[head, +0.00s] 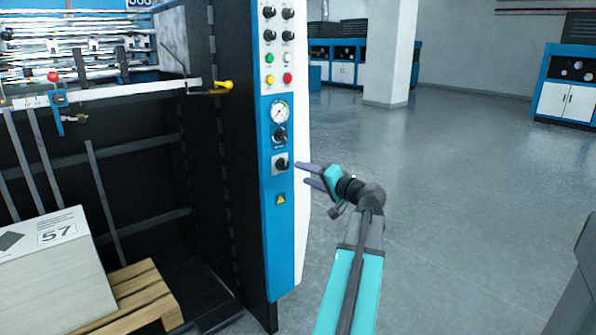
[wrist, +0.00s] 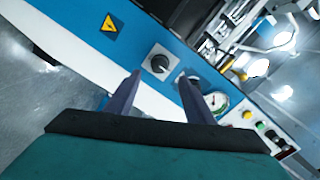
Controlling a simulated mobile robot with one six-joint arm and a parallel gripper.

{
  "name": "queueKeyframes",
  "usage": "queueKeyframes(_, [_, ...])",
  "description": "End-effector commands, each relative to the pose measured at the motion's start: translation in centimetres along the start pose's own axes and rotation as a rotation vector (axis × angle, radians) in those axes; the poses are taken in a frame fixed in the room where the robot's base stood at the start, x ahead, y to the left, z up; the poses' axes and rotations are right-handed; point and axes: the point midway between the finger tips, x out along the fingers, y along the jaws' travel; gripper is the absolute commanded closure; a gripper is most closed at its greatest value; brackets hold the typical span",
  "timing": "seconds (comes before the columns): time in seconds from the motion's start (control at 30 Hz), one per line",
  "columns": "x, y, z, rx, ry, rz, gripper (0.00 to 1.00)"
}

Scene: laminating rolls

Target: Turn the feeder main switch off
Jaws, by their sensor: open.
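The feeder's blue and white control panel (head: 272,222) stands left of my gripper in the head view. A black rotary switch (head: 281,163) on a light square plate sits low on it, above a yellow warning sticker; I take it as the main switch. In the wrist view the same switch (wrist: 159,64) shows ahead, between the two finger directions, with its pointer slanted. My gripper (head: 302,173) is open and empty, its fingertips just right of the switch and apparently apart from it. In the wrist view the gripper (wrist: 161,77) also shows nothing between its fingers.
Above the switch are another black knob (head: 279,135), a gauge (head: 280,111) and several coloured buttons. A yellow-knobbed lever (head: 226,86) sticks out at the left. A boxed stack (head: 60,280) lies on a wooden pallet (head: 140,290). The floor to the right is clear.

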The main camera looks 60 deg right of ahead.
Motion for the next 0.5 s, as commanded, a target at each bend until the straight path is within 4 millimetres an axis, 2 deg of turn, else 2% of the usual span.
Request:
queueKeyframes(0.03, [-1.0, -0.1, 0.1, 0.000, 0.002, 0.001, 0.51])
queueKeyframes(0.2, [-3.1, -0.1, 0.0, 0.000, 0.002, 0.001, 0.51])
queueKeyframes(0.5, [-4.3, 0.0, 0.0, 0.000, -0.001, -0.001, 0.51])
